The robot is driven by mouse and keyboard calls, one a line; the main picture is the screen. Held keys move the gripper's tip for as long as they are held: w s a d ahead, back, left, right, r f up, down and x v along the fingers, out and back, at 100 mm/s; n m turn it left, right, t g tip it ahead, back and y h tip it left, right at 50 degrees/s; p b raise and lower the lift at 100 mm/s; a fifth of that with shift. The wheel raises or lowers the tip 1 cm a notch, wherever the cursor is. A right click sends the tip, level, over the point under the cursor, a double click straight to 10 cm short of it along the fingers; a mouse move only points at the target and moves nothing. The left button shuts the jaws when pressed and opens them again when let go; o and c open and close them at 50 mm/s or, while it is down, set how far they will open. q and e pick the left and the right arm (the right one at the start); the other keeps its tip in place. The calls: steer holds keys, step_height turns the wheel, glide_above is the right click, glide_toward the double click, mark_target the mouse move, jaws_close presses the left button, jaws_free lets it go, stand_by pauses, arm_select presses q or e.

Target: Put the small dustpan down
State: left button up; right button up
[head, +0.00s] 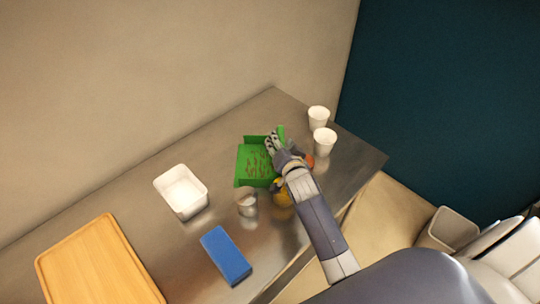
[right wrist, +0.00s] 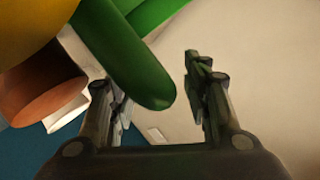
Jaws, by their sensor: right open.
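The small green dustpan (head: 243,170) rests on the metal table, with thin brown pieces in its pan. Its green handle (head: 281,131) points to the far right. My right gripper (head: 271,143) is over the handle side of the dustpan and partly covers it. In the right wrist view the handle (right wrist: 140,65) reaches toward the space between the open fingers of my right gripper (right wrist: 160,88). I cannot tell whether a finger touches it. My left gripper is not in view.
A yellow object (head: 282,197) and an orange-red one (head: 309,161) lie close to my right arm. A metal cup (head: 247,204), white tub (head: 181,193), blue block (head: 226,256) and wooden tray (head: 95,265) stand left. Two white cups (head: 325,142) (head: 318,117) stand right.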

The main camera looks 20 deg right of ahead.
jaws_close()
steer(key=shift+r, duration=0.1)
